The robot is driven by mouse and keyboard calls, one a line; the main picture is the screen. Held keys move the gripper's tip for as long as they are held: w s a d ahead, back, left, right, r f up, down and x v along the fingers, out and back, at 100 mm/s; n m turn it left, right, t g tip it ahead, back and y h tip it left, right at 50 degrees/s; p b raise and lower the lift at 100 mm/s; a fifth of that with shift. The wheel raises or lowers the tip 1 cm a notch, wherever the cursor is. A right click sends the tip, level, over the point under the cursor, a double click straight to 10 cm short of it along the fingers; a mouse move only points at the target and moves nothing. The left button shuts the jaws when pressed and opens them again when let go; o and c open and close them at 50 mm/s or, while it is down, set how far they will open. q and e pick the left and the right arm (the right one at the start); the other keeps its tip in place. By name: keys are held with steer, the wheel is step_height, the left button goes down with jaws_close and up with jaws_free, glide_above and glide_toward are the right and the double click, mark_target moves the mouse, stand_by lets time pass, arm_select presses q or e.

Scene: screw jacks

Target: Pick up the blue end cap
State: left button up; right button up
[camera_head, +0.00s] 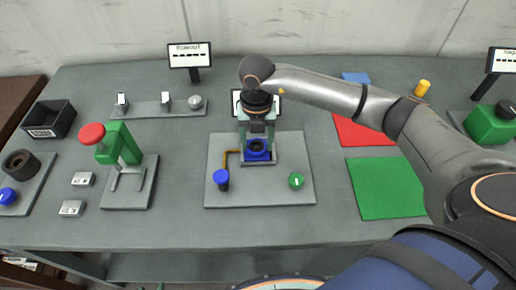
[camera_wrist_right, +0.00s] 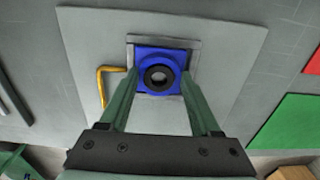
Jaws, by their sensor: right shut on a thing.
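The blue end cap (camera_head: 258,155) is a square blue block with a dark ring around a hole in its face. It sits in a grey holder on the light grey plate in the middle of the table. In the right wrist view the end cap (camera_wrist_right: 143,56) lies between the fingertips, with the holder's rim (camera_wrist_right: 163,41) along its far side. My right gripper (camera_head: 257,148) reaches down from above and is shut on the end cap's two sides; the fingers (camera_wrist_right: 160,76) also show in the wrist view. The end cap's underside is hidden. My left gripper is out of view.
The plate (camera_head: 295,150) also carries a yellow bent pipe (camera_head: 232,152), a blue knob (camera_head: 221,177) and a green knob (camera_head: 296,181). A green press with a red knob (camera_head: 92,134) stands left. Red (camera_head: 362,133) and green (camera_head: 386,187) mats lie right. A small sign stands behind my gripper.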

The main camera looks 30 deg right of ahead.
steer(key=shift+w+a, duration=0.1)
steer(key=shift+a, duration=0.05)
jaws_close()
steer(key=shift+r, duration=0.1)
steer(key=shift+r, duration=0.1)
steer(key=shift+w+r, duration=0.1)
steer(key=shift+r, duration=0.35)
steer(key=s+a+r+b, duration=0.2)
steer(key=s+a+r, duration=0.7)
steer(key=a+r, duration=0.1)
steer(key=shift+s+r, duration=0.3)
steer(key=shift+r, duration=0.6)
